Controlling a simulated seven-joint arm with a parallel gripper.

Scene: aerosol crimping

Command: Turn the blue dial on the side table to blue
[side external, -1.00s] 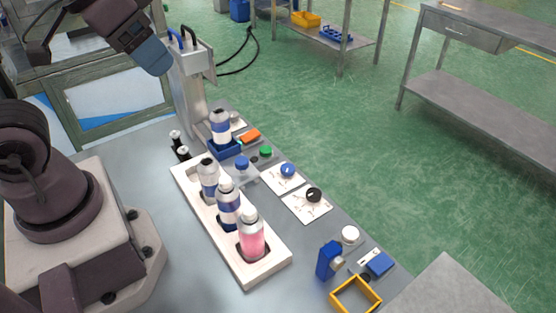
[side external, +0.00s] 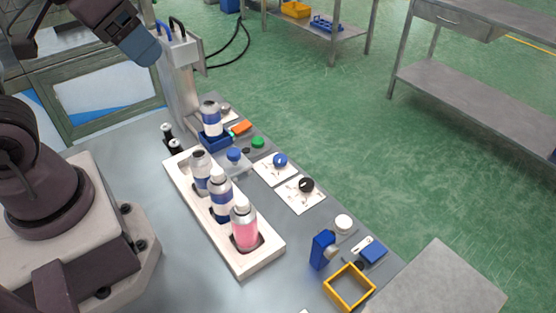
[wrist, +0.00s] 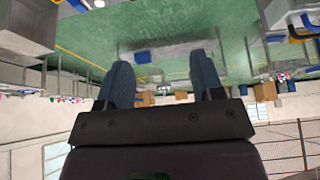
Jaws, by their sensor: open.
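The blue dial (side external: 280,160) sits on a white square plate (side external: 265,171) on the grey table in the side external view. A black dial (side external: 306,184) sits on a similar white plate just in front and to the right of it. The markings on the plates are too small to read. My gripper (side external: 145,52) is high at the upper left, well above the table and apart from both dials. In the wrist view my gripper (wrist: 160,75) has its two blue-grey fingers wide apart with nothing between them. The dials do not show in the wrist view.
A white rack (side external: 232,245) holds several bottles left of the dials. A blue holder (side external: 216,141) with a bottle, a green button (side external: 258,142) and a blue knob (side external: 234,154) stand behind. A blue box (side external: 322,250) and yellow frame (side external: 350,289) lie in front.

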